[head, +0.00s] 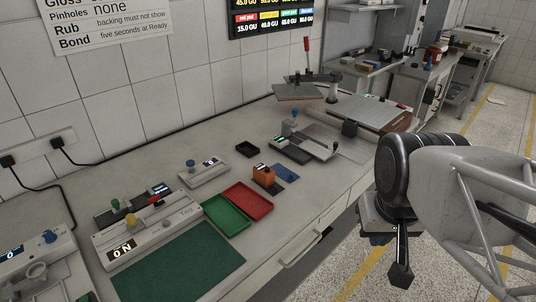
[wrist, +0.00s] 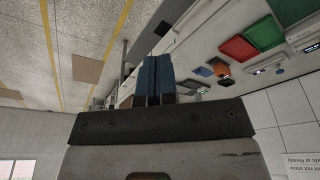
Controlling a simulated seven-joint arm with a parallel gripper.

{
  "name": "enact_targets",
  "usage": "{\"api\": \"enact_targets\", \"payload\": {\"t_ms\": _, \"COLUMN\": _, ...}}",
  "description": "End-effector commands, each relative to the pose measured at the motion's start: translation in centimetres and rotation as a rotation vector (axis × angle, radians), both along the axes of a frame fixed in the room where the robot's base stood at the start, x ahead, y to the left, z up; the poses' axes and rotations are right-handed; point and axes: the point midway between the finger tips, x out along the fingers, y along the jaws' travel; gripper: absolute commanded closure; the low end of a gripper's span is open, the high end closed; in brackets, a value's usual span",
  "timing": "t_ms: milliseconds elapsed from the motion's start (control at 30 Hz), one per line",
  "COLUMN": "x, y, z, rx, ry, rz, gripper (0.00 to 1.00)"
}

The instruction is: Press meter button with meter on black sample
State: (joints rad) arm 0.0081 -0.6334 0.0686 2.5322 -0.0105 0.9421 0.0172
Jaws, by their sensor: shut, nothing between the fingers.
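An orange block-shaped meter (head: 264,176) with a small lit display stands on the bench. Dark material shows at its base; whether this is the black sample, I cannot tell. A flat blue piece (head: 286,172) lies at its right. The meter also shows small in the wrist view (wrist: 220,68), near the blue piece (wrist: 203,71). The meter's button cannot be made out. My gripper (head: 401,272) hangs at the right, beyond the bench front and well apart from the meter. Its blue-faced fingers (wrist: 157,78) are together and empty.
A green tray (head: 227,227) and a red tray (head: 267,202) lie left of and in front of the meter. A small black tray (head: 247,149) is behind it. A lever device (head: 300,90) stands farther back. The large green mat (head: 180,268) is clear.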

Motion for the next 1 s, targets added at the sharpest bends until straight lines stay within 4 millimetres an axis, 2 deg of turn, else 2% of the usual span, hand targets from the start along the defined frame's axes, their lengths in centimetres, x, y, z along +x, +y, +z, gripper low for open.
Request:
{"api": "enact_targets", "payload": {"t_ms": 767, "x": 0.1, "y": 0.0, "z": 0.0, "rx": 0.001, "ry": 0.0, "rz": 0.0, "gripper": 1.0}}
{"api": "enact_targets", "payload": {"t_ms": 1000, "x": 1.5, "y": 0.7, "z": 0.3, "rx": 0.029, "ry": -0.002, "rz": 0.019, "gripper": 1.0}}
